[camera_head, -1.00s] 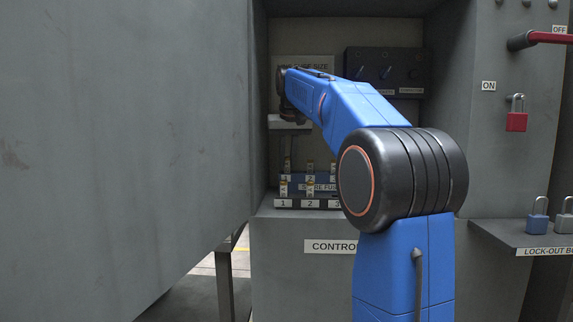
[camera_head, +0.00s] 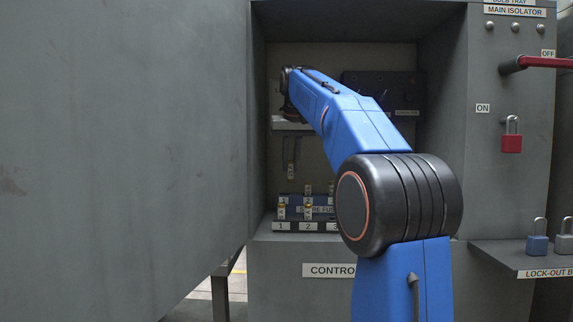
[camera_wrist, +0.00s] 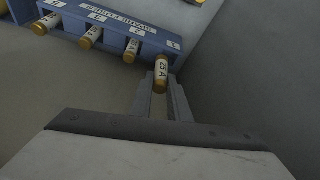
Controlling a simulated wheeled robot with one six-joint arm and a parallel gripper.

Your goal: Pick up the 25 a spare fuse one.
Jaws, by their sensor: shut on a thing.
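My gripper (camera_wrist: 160,98) is shut on a small brass-capped fuse marked 25 A (camera_wrist: 161,75), held between the fingertips in the wrist view. In the head view the fuse (camera_head: 291,172) hangs at the tips of my gripper (camera_head: 291,166), above the rack and apart from it. My arm hides the rack's right part in the head view.
A holder with white labels 1, 2 and 3 (camera_head: 307,226) stands in front of the rack, carrying fuses. Cabinet walls close in on the left and right. A dark switch panel (camera_head: 405,92) is on the back wall. A large grey panel (camera_head: 120,140) fills the left.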

